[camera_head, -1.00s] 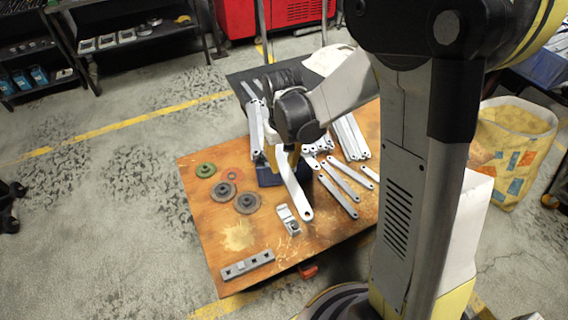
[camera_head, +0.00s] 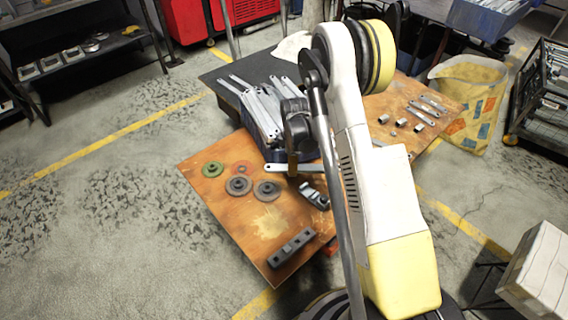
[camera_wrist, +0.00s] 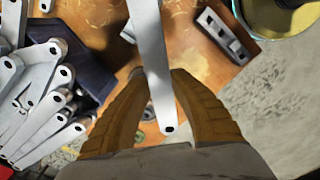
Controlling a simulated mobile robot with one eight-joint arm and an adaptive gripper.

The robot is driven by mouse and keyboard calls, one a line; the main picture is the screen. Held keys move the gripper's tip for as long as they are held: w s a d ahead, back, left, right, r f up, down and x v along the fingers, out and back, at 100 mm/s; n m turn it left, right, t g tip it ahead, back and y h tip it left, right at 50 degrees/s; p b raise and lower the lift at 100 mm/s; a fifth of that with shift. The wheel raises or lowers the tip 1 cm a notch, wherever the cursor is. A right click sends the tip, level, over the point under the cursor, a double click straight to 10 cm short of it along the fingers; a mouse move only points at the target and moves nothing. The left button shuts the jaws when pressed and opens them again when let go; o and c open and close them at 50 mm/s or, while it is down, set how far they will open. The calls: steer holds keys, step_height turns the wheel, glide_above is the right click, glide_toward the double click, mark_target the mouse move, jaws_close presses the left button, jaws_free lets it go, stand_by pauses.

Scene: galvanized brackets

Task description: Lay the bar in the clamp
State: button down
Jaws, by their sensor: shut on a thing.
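My gripper (camera_head: 292,168) is shut on a flat pale grey bar (camera_head: 278,168) with a hole near its end. In the wrist view the tan fingers (camera_wrist: 158,82) stand on either side of the bar (camera_wrist: 152,45), which runs from the top edge down past them. The bar is above the wooden table, beside the dark blue bin. A small grey metal fitting that looks like the clamp (camera_head: 314,196) sits on the table just right of and in front of the gripper. In the wrist view the bar hides most of it.
The dark blue bin (camera_wrist: 88,72) holds several similar bars. Round gears (camera_head: 238,185) lie left on the wooden table (camera_head: 225,225). A grey block with holes (camera_head: 291,247) lies near the front edge. Small parts (camera_head: 401,122) lie at the right, behind my arm.

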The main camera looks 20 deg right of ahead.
mark_target(302, 198)
steer(key=d+f+n+b, duration=0.1)
steer(key=d+f+n, duration=0.1)
steer(key=f, duration=0.3)
steer(key=w+d+f+n+b, duration=0.1)
steer(key=f+n, duration=0.2)
steer(key=f, duration=0.3)
steer(key=d+f+n+b, duration=0.1)
steer(key=d+f+n, duration=0.1)
steer(key=f, duration=0.3)
steer(key=shift+w+d+f+n, duration=0.3)
steer(key=shift+d+n, duration=0.05)
steer(key=shift+n, duration=0.45)
steer(key=shift+f+b, duration=0.65)
steer(key=shift+f, duration=2.65)
steer(key=c, duration=1.1)
jaws_free()
steer(key=shift+c, duration=0.2)
step_height(302, 198, up, 12)
